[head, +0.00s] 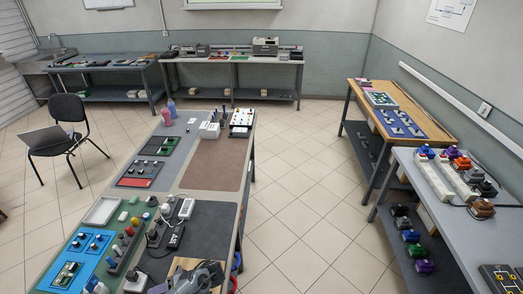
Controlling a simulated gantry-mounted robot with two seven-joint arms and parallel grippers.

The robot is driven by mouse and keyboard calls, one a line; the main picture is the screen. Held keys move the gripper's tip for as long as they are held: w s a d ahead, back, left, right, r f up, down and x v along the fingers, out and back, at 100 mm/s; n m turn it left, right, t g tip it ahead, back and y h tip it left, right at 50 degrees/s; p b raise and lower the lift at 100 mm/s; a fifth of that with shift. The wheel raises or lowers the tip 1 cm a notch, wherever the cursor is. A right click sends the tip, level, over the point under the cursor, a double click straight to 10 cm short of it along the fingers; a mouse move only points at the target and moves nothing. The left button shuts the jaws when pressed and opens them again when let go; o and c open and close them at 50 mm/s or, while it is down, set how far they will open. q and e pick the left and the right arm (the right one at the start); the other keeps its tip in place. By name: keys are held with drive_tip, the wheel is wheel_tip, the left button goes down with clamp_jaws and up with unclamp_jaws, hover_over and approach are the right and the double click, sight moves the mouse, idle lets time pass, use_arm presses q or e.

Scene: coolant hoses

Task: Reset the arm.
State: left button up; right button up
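Neither of my arms nor grippers can be made out in the head view. A long workbench (213,163) runs away from me through the middle of the view, with many small parts on it. A dark grey device (205,275) lies at its near end, partly cut by the bottom edge; I cannot tell what it is. Blue and red looped pieces (237,262) show at the bench's right edge near the bottom. No coolant hose can be clearly made out.
A black chair (68,138) stands at the left. A wooden table (405,106) and a grey bench (433,217) with coloured connectors line the right side. Another bench (232,58) stands along the back wall. The tiled floor (305,190) between the middle and right benches is clear.

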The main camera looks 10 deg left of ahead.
use_arm(q)
drive_tip(key=w+a+r+n+t+h, duration=0.2)
drive_tip(key=a+r+n+h, duration=0.45)
drive_tip(key=a+r, duration=1.65)
drive_tip(key=w+r+m+t+y, duration=0.1)
drive_tip(key=w+m+t, duration=0.4)
drive_tip(key=w+m, duration=0.4)
drive_tip(key=s+d+f+m+t+h, duration=0.1)
drive_tip(key=s+d+f+m+h, duration=0.1)
drive_tip(key=s+d+f, duration=0.6)
drive_tip(key=s+d+f+m+h, duration=0.1)
drive_tip(key=s+d+f+m, duration=0.15)
drive_tip(key=d, duration=0.95)
drive_tip(key=s+d+f+m+t+h, duration=0.1)
drive_tip(key=s+d+f+m+h, duration=0.1)
drive_tip(key=s+d+f, duration=0.6)
drive_tip(key=s+d+r+h, duration=0.2)
drive_tip(key=s+d+r, duration=0.1)
drive_tip(key=s+d, duration=0.3)
drive_tip(key=s+d+r+h, duration=0.1)
drive_tip(key=s+d+r, duration=0.2)
drive_tip(key=s+d, duration=0.4)
wheel_tip(320, 180, up, 16)
drive_tip(key=p, duration=1.6)
drive_tip(key=shift+w+a+f, duration=0.25)
drive_tip(key=shift+w+a, duration=0.15)
drive_tip(key=shift+w, duration=0.05)
